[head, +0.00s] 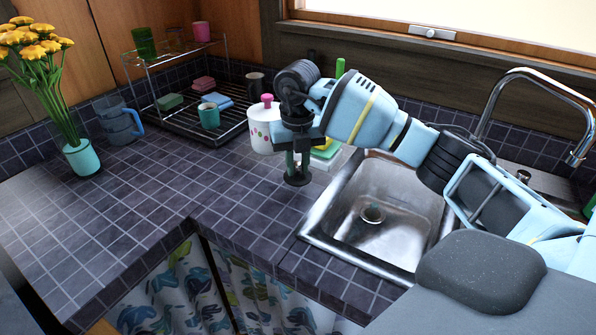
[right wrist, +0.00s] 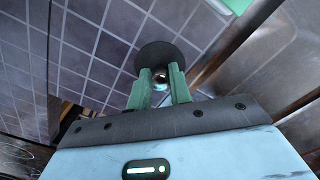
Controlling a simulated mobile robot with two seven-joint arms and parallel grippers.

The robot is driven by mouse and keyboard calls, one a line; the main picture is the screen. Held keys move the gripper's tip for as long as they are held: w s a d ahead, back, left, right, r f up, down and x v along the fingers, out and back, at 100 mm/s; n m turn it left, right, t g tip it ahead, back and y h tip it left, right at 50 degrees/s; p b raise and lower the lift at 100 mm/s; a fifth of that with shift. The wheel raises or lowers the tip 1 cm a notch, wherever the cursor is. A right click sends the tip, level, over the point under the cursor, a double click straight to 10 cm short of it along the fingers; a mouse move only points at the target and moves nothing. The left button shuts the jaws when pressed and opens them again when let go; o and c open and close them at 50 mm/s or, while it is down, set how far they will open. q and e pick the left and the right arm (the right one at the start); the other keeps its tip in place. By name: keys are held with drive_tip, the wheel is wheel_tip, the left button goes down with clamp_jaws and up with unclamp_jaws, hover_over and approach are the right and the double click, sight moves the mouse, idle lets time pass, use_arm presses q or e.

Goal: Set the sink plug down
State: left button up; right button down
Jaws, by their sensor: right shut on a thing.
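The sink plug is a dark round disc (head: 297,180) at the tips of my right gripper (head: 298,163). My right gripper points down over the tiled counter, just left of the sink, and is shut on the plug. In the right wrist view the black disc (right wrist: 157,53) shows beyond the green fingers (right wrist: 159,88), with a small shiny part between them. The disc is at or very close to the counter top (head: 230,190); I cannot tell if it touches. My left gripper is not in view.
The steel sink (head: 335,205) with its drain is right of the plug. A white dotted pot with a pink knob (head: 262,138) stands close behind the gripper. A dish rack (head: 190,120) is at the back left. The counter left of the plug is clear.

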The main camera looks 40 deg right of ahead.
sight(298, 164)
drive_tip(key=shift+f, duration=1.2)
drive_tip(key=shift+f, duration=0.2)
drive_tip(key=c, duration=1.3)
unclamp_jaws()
drive_tip(key=shift+r, duration=0.15)
wheel_tip(298, 164, up, 12)
drive_tip(key=shift+r+p, duration=0.1)
drive_tip(key=shift+p, duration=0.2)
